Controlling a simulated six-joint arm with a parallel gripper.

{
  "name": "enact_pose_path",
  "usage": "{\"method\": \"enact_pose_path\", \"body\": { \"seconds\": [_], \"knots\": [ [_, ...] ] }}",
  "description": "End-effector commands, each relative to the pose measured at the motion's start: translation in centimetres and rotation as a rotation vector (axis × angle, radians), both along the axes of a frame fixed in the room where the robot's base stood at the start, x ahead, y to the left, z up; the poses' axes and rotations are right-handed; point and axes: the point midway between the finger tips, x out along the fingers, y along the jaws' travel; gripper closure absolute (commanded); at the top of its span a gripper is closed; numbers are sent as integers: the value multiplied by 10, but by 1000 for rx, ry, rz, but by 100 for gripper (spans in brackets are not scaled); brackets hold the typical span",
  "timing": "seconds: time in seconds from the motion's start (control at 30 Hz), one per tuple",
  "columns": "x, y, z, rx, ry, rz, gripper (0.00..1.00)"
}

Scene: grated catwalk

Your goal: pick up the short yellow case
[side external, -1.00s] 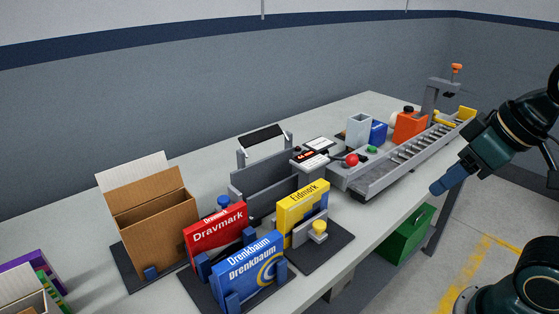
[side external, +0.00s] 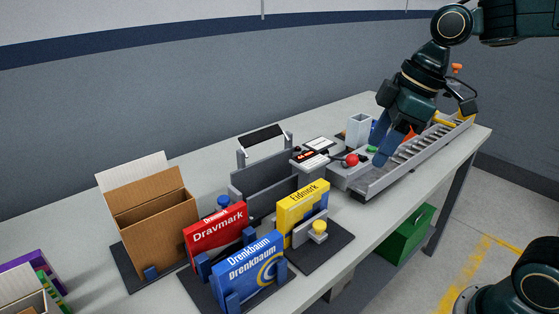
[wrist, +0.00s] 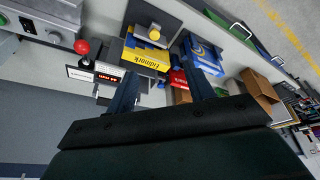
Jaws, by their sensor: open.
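The short yellow case (side external: 303,204), labelled Eidmark, stands upright in a grey holder with a yellow knob on a dark mat, near the table's front edge. It also shows in the wrist view (wrist: 146,57), near the top middle. My gripper (side external: 385,150) is open and empty above the grey slotted track, to the right of the yellow case and apart from it. In the wrist view my gripper's two fingers (wrist: 163,70) point toward the cases, with the yellow case seen near the left finger. The yellow case's lower part is partly hidden by its holder.
A red case (side external: 218,235) and a blue case (side external: 250,268) stand left of the yellow one. A cardboard box (side external: 155,217) is farther left. A grey panel stand (side external: 262,180) is behind. A red ball knob (side external: 351,159) sits by the track (side external: 376,184).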

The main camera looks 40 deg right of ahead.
Motion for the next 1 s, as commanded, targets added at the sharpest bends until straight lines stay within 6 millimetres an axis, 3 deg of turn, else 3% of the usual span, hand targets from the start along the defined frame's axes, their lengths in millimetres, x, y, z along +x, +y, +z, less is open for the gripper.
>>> {"method": "enact_pose_path", "body": {
  "seconds": [0.27, 0.6, 0.8, 1.0],
  "knots": [
    [53, 2, -13, 4, 34, 293, 47],
    [109, -2, -44, 39, 38, 648, 47],
    [131, -7, -62, 63, 26, 808, 47],
    [139, -9, -70, 74, 17, 874, 47]
  ]
}}
